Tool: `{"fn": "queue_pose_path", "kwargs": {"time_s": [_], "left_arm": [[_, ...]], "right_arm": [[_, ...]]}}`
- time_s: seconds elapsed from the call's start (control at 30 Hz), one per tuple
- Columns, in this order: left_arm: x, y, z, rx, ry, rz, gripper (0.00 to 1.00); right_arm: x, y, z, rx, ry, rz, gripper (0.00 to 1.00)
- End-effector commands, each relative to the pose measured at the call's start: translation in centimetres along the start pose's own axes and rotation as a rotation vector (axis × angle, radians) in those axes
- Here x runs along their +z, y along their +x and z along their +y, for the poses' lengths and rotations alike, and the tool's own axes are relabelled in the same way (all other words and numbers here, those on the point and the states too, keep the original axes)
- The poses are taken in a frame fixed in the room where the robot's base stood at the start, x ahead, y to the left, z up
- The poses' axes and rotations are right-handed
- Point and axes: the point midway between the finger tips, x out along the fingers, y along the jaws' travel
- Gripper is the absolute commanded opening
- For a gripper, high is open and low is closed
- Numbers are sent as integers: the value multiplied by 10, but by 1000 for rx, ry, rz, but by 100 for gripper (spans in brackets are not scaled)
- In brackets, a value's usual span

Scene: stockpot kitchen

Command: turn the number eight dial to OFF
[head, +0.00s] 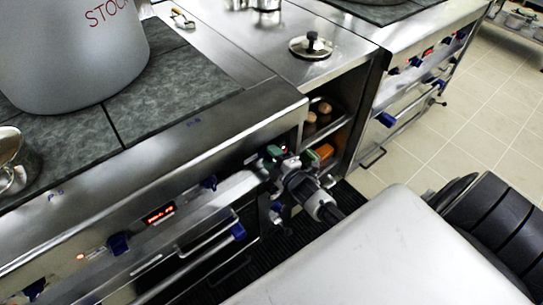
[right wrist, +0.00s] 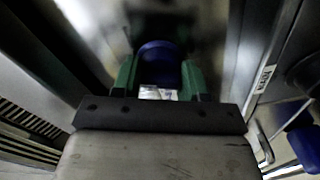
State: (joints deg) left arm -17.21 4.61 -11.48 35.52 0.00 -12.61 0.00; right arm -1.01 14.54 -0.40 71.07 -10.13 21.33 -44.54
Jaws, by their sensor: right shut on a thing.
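My right gripper (head: 271,159) is at the right end of the near range's front panel, with its green fingers against the panel. In the right wrist view the two green fingers (right wrist: 158,75) stand on either side of a blue dial (right wrist: 160,60) and are shut on it. In the head view this dial is mostly hidden by the gripper. A small red light glows just above the gripper. The dial's number and its OFF mark are not readable. My left gripper is not in view.
Other blue dials (head: 208,183) (head: 118,243) and a red display (head: 159,214) lie left along the panel. A large stockpot (head: 70,50) stands on the cooktop. A pot lid (head: 312,46) lies on the counter. A shelf beside the gripper holds brown round items (head: 317,112).

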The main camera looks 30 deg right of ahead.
Motion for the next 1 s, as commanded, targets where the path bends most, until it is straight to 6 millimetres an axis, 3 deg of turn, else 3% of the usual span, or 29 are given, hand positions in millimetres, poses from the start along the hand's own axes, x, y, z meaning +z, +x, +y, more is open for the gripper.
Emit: {"fn": "queue_pose_path", "kwargs": {"time_s": [0.5,1.0], "left_arm": [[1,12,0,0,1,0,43],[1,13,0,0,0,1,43]], "right_arm": [[0,0,-2,0,-331,1,20],[0,0,-1,-1,-391,1,20]]}}
